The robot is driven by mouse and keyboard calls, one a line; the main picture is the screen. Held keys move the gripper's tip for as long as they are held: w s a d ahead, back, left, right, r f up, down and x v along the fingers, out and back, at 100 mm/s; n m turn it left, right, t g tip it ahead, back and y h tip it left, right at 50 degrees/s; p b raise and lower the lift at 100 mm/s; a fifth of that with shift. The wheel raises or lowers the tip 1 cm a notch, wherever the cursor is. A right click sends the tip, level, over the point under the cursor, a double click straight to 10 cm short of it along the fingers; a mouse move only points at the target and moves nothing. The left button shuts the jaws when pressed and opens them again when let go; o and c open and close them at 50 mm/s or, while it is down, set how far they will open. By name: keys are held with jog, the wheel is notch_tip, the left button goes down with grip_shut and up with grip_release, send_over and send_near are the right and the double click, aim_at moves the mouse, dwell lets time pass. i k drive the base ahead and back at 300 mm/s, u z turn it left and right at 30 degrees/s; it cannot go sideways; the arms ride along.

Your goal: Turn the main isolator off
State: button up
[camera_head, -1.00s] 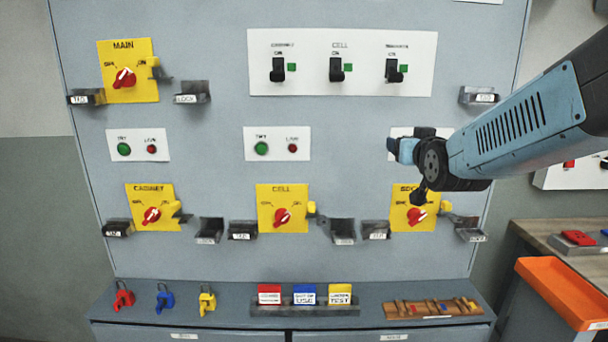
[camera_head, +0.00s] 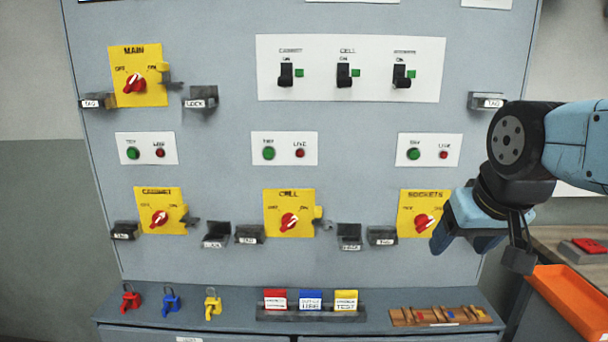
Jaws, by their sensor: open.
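The main isolator is a yellow plate (camera_head: 152,92) marked MAIN at the upper left of the grey panel. Its red rotary knob (camera_head: 134,84) sits between OFF on the left and ON on the right, and its pale pointer is tilted to the upper right, toward ON. A grey hasp (camera_head: 168,78) juts from the plate's right edge. My gripper (camera_head: 480,243) is open and shows nothing held. It is at the right, in front of the sockets isolator (camera_head: 416,212) and partly hiding it, far from the main isolator.
Tag (camera_head: 98,102) and lock (camera_head: 200,98) holders jut out on either side of the main isolator. Cabinet (camera_head: 160,212) and cell (camera_head: 290,213) isolators are lower down. Padlocks (camera_head: 171,300) and coloured tags (camera_head: 311,300) are on the ledge. An orange tray (camera_head: 565,300) stands right.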

aim_at(136, 82)
jog(key=u, duration=1.5)
jog(key=k, duration=1.25)
jog(key=u, duration=0.35)
jog(key=i, duration=2.35)
jog(key=z, duration=0.65)
